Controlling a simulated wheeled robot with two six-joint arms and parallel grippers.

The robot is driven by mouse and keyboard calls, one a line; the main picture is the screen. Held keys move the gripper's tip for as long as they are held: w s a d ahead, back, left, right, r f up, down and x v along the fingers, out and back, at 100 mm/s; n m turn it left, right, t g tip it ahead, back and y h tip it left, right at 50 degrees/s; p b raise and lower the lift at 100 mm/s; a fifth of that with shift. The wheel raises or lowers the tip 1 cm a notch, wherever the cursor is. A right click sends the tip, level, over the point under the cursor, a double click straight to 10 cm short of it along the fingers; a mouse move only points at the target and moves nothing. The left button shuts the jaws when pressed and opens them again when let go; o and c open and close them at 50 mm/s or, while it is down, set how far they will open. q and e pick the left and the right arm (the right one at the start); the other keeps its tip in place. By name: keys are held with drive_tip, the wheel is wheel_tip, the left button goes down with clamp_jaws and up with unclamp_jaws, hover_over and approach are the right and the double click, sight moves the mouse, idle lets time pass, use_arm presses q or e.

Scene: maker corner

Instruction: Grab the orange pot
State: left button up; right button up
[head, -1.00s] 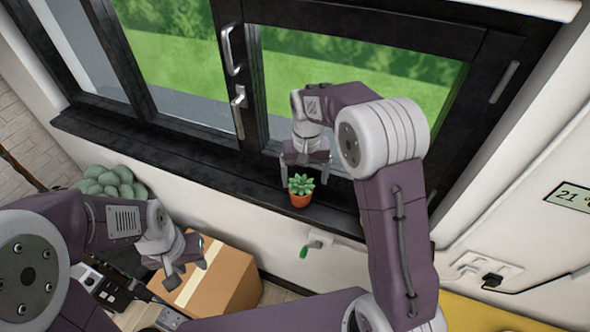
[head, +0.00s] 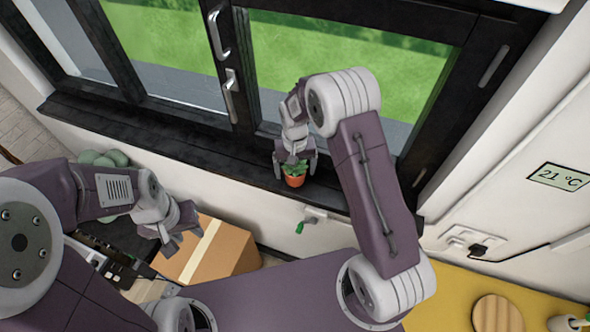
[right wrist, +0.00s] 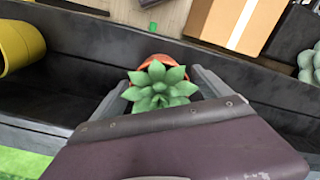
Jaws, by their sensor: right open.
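The orange pot (head: 294,182) stands upright on the black window sill and holds a green succulent (head: 297,168). In the right wrist view the pot's rim (right wrist: 150,64) shows behind the succulent (right wrist: 158,88), which hides most of it. My right gripper (head: 296,171) is open at the pot, with one finger on each side of the plant. In the right wrist view, the fingers (right wrist: 157,92) flank the pot; I cannot tell whether they touch it. My left gripper (head: 184,236) hangs open and empty at the lower left, above the cardboard box, away from the pot.
The black window frame and its handle (head: 229,85) rise behind the sill (head: 190,150). A cardboard box (head: 228,252) stands below. A yellow cylinder (right wrist: 20,46) shows in the right wrist view.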

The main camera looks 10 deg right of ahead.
sight(298, 164)
drive_tip(key=shift+s, duration=0.2)
drive_tip(key=shift+w+f, duration=0.1)
drive_tip(key=shift+w, duration=0.1)
drive_tip(key=c, duration=1.7)
drive_tip(key=shift+w+r+b, duration=0.1)
drive_tip(key=shift+r+b, duration=0.2)
drive_tip(key=shift+r, duration=0.1)
drive_tip(key=r, duration=0.1)
drive_tip(key=r+b, duration=0.1)
drive_tip(key=s+r+b, duration=0.1)
drive_tip(key=shift+d+r, duration=0.3)
drive_tip(key=shift+r, duration=0.05)
drive_tip(key=s+d+r+b, duration=0.1)
drive_tip(key=s+r, duration=0.1)
drive_tip(key=s, duration=0.1)
drive_tip(key=s+d+r+b, duration=0.1)
drive_tip(key=s+d+r, duration=0.1)
drive_tip(key=s, duration=0.1)
drive_tip(key=s+d+r+b, duration=0.1)
drive_tip(key=s+d+r, duration=0.1)
drive_tip(key=s, duration=0.1)
drive_tip(key=shift+s+d+r, duration=0.1)
drive_tip(key=shift+d+r, duration=0.05)
drive_tip(key=shift+r, duration=0.2)
